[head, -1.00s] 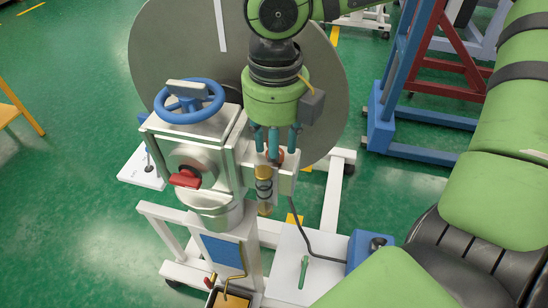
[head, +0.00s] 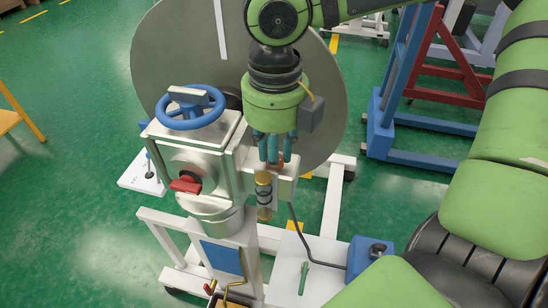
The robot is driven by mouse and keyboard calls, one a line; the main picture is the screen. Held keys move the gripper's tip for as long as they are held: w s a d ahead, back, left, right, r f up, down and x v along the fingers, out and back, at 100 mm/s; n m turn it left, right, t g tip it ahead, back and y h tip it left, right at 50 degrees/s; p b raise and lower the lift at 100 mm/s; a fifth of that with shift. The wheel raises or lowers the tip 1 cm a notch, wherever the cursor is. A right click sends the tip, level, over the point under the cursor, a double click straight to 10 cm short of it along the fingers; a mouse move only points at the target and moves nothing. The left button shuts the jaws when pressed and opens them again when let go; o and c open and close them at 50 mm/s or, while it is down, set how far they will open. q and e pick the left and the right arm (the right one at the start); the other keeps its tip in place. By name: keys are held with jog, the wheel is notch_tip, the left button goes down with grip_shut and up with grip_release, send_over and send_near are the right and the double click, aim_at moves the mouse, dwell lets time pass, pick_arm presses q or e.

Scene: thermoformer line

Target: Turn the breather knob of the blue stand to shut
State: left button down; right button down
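A pale machine stand (head: 245,232) with a blue handwheel (head: 190,122) stands left of centre. A red knob (head: 186,186) sits on its front face. My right gripper (head: 273,163) points down at the bracket on the right side of the stand, just above and behind a brass fitting (head: 263,192). Its teal fingers stand close together around a small reddish-brown part (head: 280,165), mostly hidden by them. I cannot tell whether the fingers press on it or whether it is the breather knob. My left gripper is not in view.
A large grey disc (head: 165,50) stands behind the stand. A blue box with a black knob (head: 372,255) and a white plate with a green lever (head: 304,272) lie at the lower right. A blue frame (head: 425,152) is at right. Green floor is open at left.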

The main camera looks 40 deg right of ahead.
jog(key=shift+w+d+f, duration=0.2)
jog(key=shift+d+f, duration=0.05)
jog(key=shift+d+f+n+b, duration=0.1)
jog(key=shift+n+b, duration=0.4)
jog(key=shift+n, duration=0.1)
jog(key=shift+s+d+n, duration=0.1)
jog(key=shift+n, duration=0.7)
